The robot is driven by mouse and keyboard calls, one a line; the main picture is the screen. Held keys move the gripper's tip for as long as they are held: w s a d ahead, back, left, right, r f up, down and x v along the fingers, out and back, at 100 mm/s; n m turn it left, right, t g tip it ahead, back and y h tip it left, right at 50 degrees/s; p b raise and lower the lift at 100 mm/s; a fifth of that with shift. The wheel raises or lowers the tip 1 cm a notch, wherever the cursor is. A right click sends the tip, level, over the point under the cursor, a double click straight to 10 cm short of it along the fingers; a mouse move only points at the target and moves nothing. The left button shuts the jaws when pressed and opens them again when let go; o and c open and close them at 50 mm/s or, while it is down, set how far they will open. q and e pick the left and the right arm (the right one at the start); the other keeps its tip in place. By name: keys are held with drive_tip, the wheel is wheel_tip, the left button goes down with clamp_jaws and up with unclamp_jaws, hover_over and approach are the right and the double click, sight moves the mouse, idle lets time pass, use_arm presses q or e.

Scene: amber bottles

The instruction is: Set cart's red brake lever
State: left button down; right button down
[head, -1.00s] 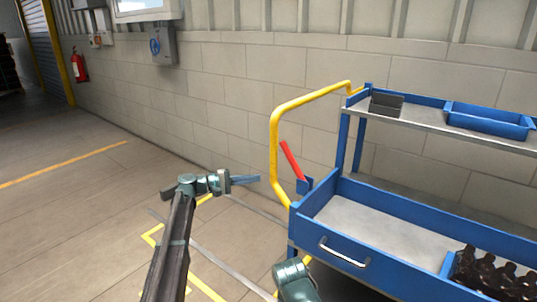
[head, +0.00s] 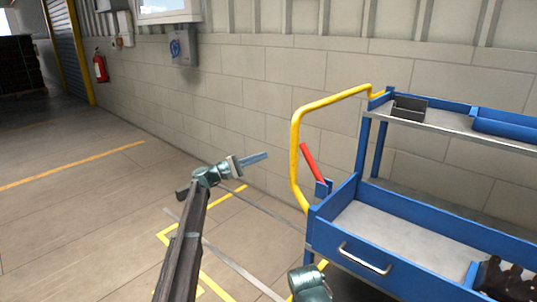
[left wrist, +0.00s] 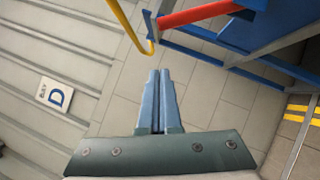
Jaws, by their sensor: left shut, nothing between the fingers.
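The red brake lever (head: 312,163) stands tilted up and to the left from a blue bracket at the left end of the blue cart (head: 330,232). It also shows in the left wrist view (left wrist: 197,14), near the top. My left gripper (head: 262,157) is shut and empty, left of the lever and the yellow handle, apart from both. Its closed fingers show in the left wrist view (left wrist: 152,72), pointing toward the yellow handle and lever. Of my right arm only a green part shows at the bottom of the head view; its fingers are out of view.
The cart's yellow push handle (head: 296,150) curves between my left gripper and the lever. The upper shelf holds a dark bin (head: 408,108) and a blue tray (head: 505,127). Dark bottles (head: 500,280) sit in the lower tray. Floor to the left is clear; a block wall stands behind.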

use_arm(q)
drive_tip(key=w+d+r+p, duration=0.1)
drive_tip(key=d+r+p, duration=0.2)
drive_tip(key=d, duration=0.7)
drive_tip(key=shift+w+d+r, duration=0.3)
drive_tip(key=shift+d, duration=0.05)
drive_tip(key=s+d+r+m+g+y+p, duration=0.2)
drive_tip(key=s+d+r+m+p, duration=0.2)
drive_tip(key=p, duration=0.7)
drive_tip(key=shift+s+d+r+m+y, duration=0.25)
drive_tip(key=shift+d+r+m, duration=0.35)
drive_tip(key=shift+d+m, duration=0.3)
